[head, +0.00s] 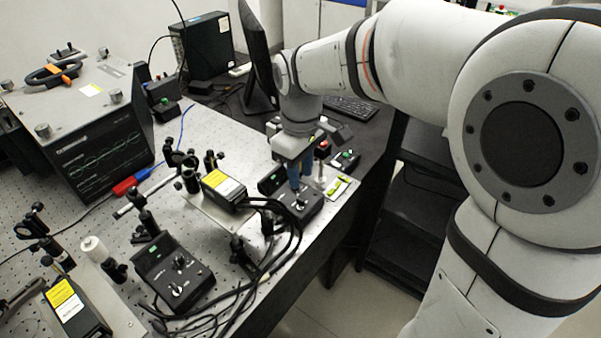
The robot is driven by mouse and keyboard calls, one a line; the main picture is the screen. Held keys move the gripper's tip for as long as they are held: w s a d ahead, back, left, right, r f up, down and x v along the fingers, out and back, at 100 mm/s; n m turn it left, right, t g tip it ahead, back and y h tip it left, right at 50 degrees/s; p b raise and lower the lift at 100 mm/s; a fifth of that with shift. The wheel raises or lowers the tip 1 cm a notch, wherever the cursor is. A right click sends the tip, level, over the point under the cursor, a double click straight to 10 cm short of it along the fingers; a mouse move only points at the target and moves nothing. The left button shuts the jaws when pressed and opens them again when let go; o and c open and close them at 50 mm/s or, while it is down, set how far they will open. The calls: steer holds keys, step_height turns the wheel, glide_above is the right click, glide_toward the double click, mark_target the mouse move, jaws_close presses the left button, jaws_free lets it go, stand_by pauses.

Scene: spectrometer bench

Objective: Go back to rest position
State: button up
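My gripper (300,172) points down over a small black control box (305,211) near the right edge of the optical bench (215,130). Its blue fingers are close to the box's knob. I cannot tell whether they touch it. The fingers are small here, and whether they are open or shut does not show clearly. My arm reaches in from the right, bent over the bench.
A black box with a yellow label (224,190) and cables stand left of my gripper. Another knobbed control box (173,272) is at the front. An oscilloscope (95,150), a monitor (257,55) and a keyboard (350,108) are behind. A black shelf (405,225) stands right of the bench.

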stand_by(0.3)
steer(key=s+d+f+m+t, duration=0.1)
steer(key=s+d+m+t, duration=0.1)
steer(key=s+d+m, duration=0.8)
steer(key=s+d, duration=0.2)
steer(key=d, duration=0.2)
steer(key=shift+s+f+m+t, duration=0.15)
steer(key=shift+s+m+t, duration=0.15)
steer(key=shift+s, duration=0.05)
steer(key=shift+o, duration=0.9)
